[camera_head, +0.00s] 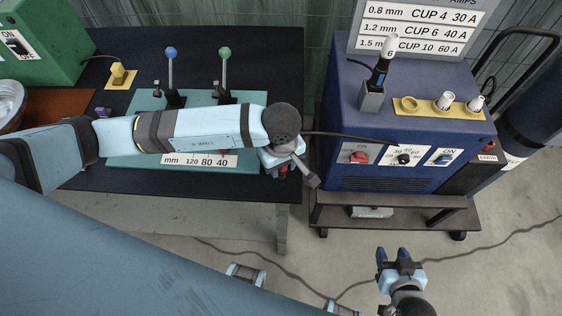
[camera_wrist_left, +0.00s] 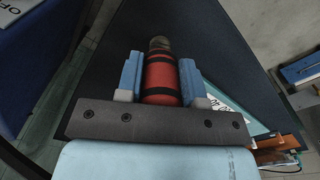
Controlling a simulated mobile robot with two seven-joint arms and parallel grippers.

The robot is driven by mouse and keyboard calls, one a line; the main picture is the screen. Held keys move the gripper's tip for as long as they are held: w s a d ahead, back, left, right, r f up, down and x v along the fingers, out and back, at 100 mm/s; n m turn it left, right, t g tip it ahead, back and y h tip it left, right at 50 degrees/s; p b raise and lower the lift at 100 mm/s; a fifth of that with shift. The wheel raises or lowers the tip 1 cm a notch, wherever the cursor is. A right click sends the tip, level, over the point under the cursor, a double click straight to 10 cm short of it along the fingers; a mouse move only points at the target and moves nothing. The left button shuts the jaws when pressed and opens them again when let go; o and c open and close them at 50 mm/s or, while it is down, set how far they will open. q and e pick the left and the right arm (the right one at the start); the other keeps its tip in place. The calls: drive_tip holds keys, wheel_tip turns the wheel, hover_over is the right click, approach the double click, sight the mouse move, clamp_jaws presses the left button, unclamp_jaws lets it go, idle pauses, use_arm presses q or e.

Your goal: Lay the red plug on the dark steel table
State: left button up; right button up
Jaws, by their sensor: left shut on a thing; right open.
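The red plug (camera_wrist_left: 160,78), with black bands and a dark metal end, sits between the fingers of my left gripper (camera_wrist_left: 160,82) in the left wrist view. In the head view my left gripper (camera_head: 284,163) is at the right edge of the dark steel table (camera_head: 245,189), and its wrist mostly hides the plug. The dark table top (camera_wrist_left: 215,38) lies behind the plug in the wrist view. I cannot tell whether the plug touches it. My right gripper (camera_head: 395,257) is open and empty, over the floor right of the table.
A teal panel (camera_head: 128,150) with blue and green levers stands on the table under my left arm. A yellow block (camera_head: 118,73) sits at the back left. The blue welder (camera_head: 345,120) on its cart stands to the right across a gap, with a dark cable (camera_head: 350,136) before it.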

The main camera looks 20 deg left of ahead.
use_arm(q)
drive_tip(key=shift+f, duration=0.1)
drive_tip(key=shift+f+b, duration=0.15)
drive_tip(key=shift+b, duration=0.15)
drive_tip(key=o, duration=1)
drive_tip(key=shift+c, duration=0.2)
drive_tip(key=shift+r, duration=0.2)
drive_tip(key=shift+r+p, duration=0.25)
drive_tip(key=shift+p, duration=0.2)
wheel_tip(320, 180, up, 10)
drive_tip(key=shift+r+b, duration=0.2)
drive_tip(key=shift+b, duration=0.7)
drive_tip(key=shift+r, duration=0.65)
